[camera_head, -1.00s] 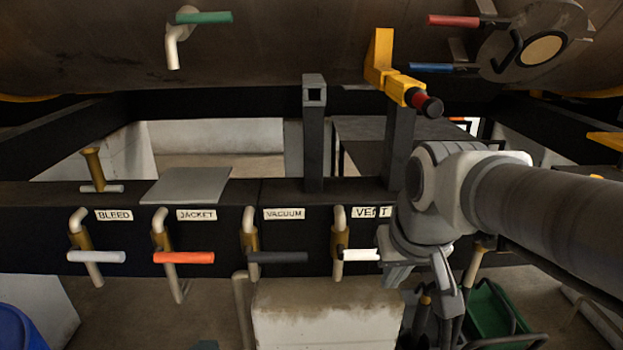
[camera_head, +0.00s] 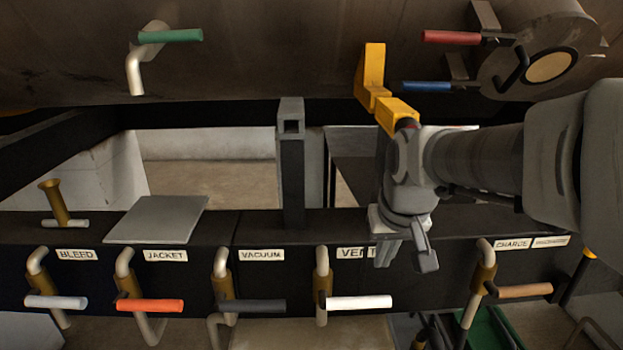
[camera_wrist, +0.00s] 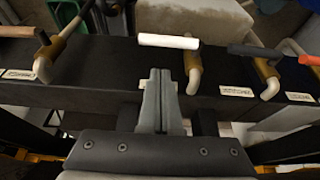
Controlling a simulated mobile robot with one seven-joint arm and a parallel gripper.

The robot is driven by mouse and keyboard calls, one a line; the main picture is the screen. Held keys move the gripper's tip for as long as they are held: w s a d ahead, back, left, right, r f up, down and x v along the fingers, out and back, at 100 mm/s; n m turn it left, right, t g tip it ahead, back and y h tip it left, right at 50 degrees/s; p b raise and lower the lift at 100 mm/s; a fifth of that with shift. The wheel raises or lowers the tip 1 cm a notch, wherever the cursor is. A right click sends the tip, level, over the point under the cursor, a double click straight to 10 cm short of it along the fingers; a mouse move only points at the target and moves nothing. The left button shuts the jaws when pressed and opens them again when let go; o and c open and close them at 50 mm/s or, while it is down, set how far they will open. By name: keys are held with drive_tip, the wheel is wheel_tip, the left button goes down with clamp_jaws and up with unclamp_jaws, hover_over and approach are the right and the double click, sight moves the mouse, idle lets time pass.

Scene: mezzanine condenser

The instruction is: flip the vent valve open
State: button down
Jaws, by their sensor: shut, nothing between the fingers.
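The vent valve has a white handle (camera_head: 358,302) that lies level, pointing right from a brass body on a pale bent pipe. Its VENT label (camera_head: 352,253) is partly covered by my gripper. In the wrist view the white handle (camera_wrist: 168,41) lies beyond my fingertips, crossing to the left of its pipe. My gripper (camera_head: 405,262) is shut and empty. In the head view it hangs in front of the black beam, above and to the right of the handle and apart from it. The shut fingers also show in the wrist view (camera_wrist: 160,75).
Similar valves line the black beam: bleed (camera_head: 55,302), jacket (camera_head: 150,306) and vacuum (camera_head: 250,306) on the left, charge (camera_head: 525,291) on the right. A grey post (camera_head: 292,165) and a yellow bracket (camera_head: 372,75) stand above the beam.

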sight(368, 299)
idle(0.3)
drive_tip(key=x, duration=1.4)
drive_tip(key=shift+s, duration=0.3)
drive_tip(key=shift+w+f, duration=0.1)
drive_tip(key=shift+f, duration=0.1)
drive_tip(key=shift+d, duration=0.1)
